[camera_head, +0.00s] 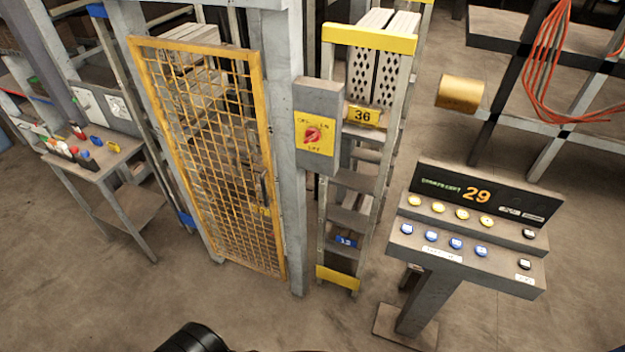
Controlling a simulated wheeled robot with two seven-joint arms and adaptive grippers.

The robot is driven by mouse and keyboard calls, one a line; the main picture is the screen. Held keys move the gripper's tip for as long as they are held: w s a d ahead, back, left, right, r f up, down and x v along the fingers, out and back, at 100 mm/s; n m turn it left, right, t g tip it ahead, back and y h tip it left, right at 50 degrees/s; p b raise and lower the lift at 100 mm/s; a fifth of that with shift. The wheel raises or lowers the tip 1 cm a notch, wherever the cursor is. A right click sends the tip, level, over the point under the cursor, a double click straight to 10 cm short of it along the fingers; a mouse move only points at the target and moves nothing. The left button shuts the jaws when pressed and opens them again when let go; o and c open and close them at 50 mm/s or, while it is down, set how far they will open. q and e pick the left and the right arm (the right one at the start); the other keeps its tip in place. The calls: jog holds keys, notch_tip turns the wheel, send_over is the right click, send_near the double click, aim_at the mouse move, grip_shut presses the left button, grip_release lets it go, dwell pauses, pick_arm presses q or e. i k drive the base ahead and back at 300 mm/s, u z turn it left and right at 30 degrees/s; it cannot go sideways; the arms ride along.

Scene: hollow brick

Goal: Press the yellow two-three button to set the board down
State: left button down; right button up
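A dark control console (468,238) stands on a post at the right. Its upper row holds several yellow buttons (462,214), and a row of blue buttons (456,243) lies below. The labels are too small to read, so I cannot tell which yellow button is two-three. The console display (477,195) shows an orange 29. Pale perforated pieces (382,65) sit at the top of a tall rack marked 36; I cannot tell whether a board lies under them. Neither gripper shows; only a dark rounded part of mine is at the bottom edge.
A yellow mesh gate (215,150) stands left of a grey post with a red rotary switch (313,135). The ladder-like rack (350,190) stands between the post and console. A small table (95,155) is at far left. Floor in front is clear.

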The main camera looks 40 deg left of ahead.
aim_at(438, 207)
jog(key=u, duration=0.75)
jog(key=k, duration=1.15)
jog(key=u, duration=1.85)
jog(key=i, duration=1.35)
jog(key=z, duration=1.15)
jog(key=i, duration=0.35)
jog(key=z, duration=2.15)
